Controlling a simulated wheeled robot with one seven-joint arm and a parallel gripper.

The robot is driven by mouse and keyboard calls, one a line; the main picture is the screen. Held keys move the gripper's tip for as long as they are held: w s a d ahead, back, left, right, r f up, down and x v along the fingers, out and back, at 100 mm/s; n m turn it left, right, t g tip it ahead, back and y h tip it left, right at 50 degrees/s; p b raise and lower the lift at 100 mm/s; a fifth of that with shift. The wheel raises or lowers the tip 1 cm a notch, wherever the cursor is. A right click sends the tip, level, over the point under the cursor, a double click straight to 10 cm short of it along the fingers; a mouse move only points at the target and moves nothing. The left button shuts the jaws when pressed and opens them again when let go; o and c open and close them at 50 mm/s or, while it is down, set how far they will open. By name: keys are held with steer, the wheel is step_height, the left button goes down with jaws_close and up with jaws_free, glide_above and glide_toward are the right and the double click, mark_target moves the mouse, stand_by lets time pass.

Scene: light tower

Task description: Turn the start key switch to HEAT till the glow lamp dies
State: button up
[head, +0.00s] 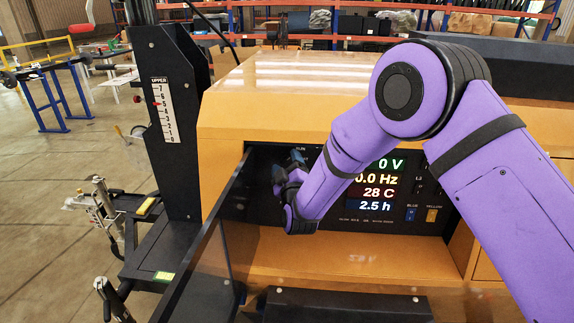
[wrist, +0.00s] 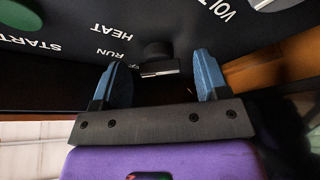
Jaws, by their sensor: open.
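The start key switch (wrist: 158,60) is a black knob with a flat key grip on the dark control panel. In the wrist view the labels RUN, HEAT and START curve around it on the left. My gripper (wrist: 168,82) is open, with its two blue fingers on either side of the key. I cannot tell whether either finger touches it. In the head view my gripper (head: 285,172) is at the left of the panel, and my purple arm hides the switch. No glow lamp can be made out; the panel's upper left is partly hidden.
The panel's display (head: 378,185) reads 0 V, 0.0 Hz, 28 C and 2.5 h. An open dark panel door (head: 205,255) stands close to the left of my gripper. A green round part (wrist: 18,16) shows at the wrist view's upper left. The orange housing (head: 265,95) surrounds the panel.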

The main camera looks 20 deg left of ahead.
steer(key=c, duration=0.9)
steer(key=shift+m, duration=0.4)
steer(key=shift+a+f+m+t+h, duration=0.1)
steer(key=shift+m+t+h, duration=0.6)
steer(key=shift+m, duration=1.25)
steer(key=shift+a+r+m+t+h, duration=0.1)
steer(key=shift+m+t+h, duration=0.35)
steer(key=shift+m+h, duration=1.1)
steer(key=shift+f+m+t+h, duration=0.1)
steer(key=shift+m+t+h, duration=0.35)
steer(key=shift+m, duration=1.95)
steer(key=shift+s, duration=0.1)
steer(key=o, duration=0.9)
